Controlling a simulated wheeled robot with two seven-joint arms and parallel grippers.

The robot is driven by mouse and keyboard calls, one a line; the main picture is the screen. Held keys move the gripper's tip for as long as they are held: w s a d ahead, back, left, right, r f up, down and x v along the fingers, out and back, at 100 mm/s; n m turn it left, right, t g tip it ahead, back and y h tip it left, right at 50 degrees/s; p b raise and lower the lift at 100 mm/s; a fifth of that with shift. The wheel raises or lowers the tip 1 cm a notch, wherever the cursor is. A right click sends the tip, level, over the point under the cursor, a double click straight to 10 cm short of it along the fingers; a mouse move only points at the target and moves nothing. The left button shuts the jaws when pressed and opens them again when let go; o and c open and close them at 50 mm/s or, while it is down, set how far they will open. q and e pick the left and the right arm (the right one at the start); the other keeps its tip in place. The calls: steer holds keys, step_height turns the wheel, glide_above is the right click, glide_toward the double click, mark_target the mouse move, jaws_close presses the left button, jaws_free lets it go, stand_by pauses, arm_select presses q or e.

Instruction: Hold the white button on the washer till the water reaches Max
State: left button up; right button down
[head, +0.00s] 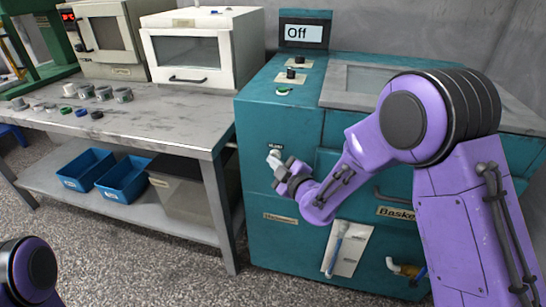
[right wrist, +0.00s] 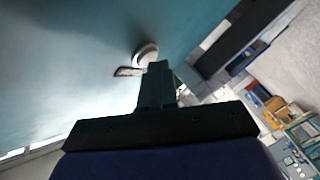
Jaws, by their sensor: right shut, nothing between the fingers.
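The teal washer (head: 285,225) stands in the middle of the head view. Its white button (head: 276,152) is on the upper left of the front face, and it also shows as a round white knob in the right wrist view (right wrist: 147,53). My right gripper (head: 273,161) is shut and empty, its tips at or very near the button; I cannot tell whether they press it. The shut fingers (right wrist: 158,78) partly cover the button in the wrist view. A white panel with a clear tube (head: 347,250) is low on the front; its level marks are too small to read. My left gripper is out of view.
A display (head: 303,33) on top of the washer reads "Off". A grey workbench (head: 165,135) with small parts, white ovens and blue bins (head: 123,180) stands left. Open speckled floor lies in front.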

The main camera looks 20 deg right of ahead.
steer(key=shift+s+a, duration=0.45)
steer(key=shift+s, duration=0.2)
steer(key=s+a, duration=0.2)
steer(key=s, duration=0.2)
steer(key=shift+s+a, duration=0.1)
steer(key=shift+a, duration=0.3)
stand_by(0.4)
